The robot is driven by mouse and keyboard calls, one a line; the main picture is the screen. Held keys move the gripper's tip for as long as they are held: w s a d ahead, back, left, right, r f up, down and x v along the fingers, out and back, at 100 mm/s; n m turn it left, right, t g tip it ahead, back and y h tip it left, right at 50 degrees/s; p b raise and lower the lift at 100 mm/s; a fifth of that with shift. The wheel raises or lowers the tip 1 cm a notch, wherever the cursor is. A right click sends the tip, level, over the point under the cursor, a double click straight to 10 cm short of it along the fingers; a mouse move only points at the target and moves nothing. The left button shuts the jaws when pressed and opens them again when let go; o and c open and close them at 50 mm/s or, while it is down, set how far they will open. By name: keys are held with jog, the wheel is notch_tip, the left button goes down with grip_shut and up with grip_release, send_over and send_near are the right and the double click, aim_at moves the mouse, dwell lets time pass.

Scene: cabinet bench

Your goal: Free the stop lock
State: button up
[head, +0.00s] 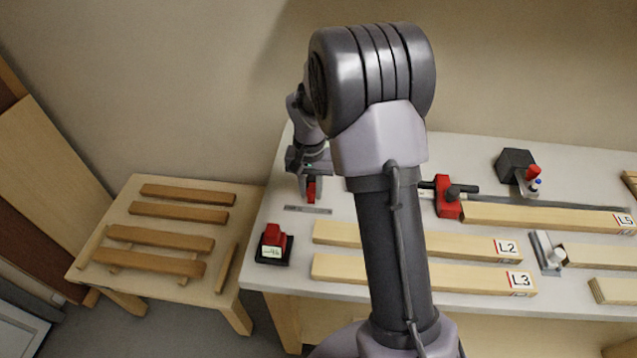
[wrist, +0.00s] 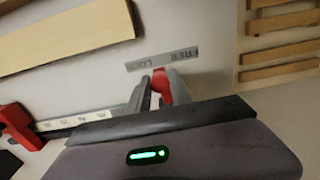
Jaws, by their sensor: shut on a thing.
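My gripper (head: 311,188) is at the back left of the bench, its fingers pointing down. It is shut on a small red lever (head: 312,195), which I take to be the stop lock. In the wrist view the red lever (wrist: 161,84) shows between the two fingers (wrist: 160,94); its lower part is hidden. A grey label strip (wrist: 163,60) lies beside it, reading "FREE" and what looks like "LOCK". The strip also shows in the head view (head: 308,210). A red stop block (head: 447,197) with a dark knob stands right of my arm; it also shows in the wrist view (wrist: 18,126).
A marked rail (wrist: 66,122) runs toward the red stop block. Boards L2 (head: 470,246), L3 (head: 480,278) and L5 (head: 550,217) lie on the bench. A red-topped box (head: 273,240) sits at the front left corner. A low slatted table (head: 125,278) stands left.

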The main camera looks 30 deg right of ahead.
jog(key=shift+w+a, duration=0.1)
jog(key=shift+a, duration=0.15)
jog(key=shift+w+a, duration=0.6)
jog(key=shift+a, duration=0.1)
jog(key=shift+w, duration=0.1)
jog(key=shift+w+a+p, duration=0.4)
jog(key=shift+w+a, duration=0.2)
jog(key=shift+w, duration=0.15)
jog(key=shift+w+a, duration=0.15)
jog(key=shift+w, duration=0.2)
jog(key=o, duration=0.8)
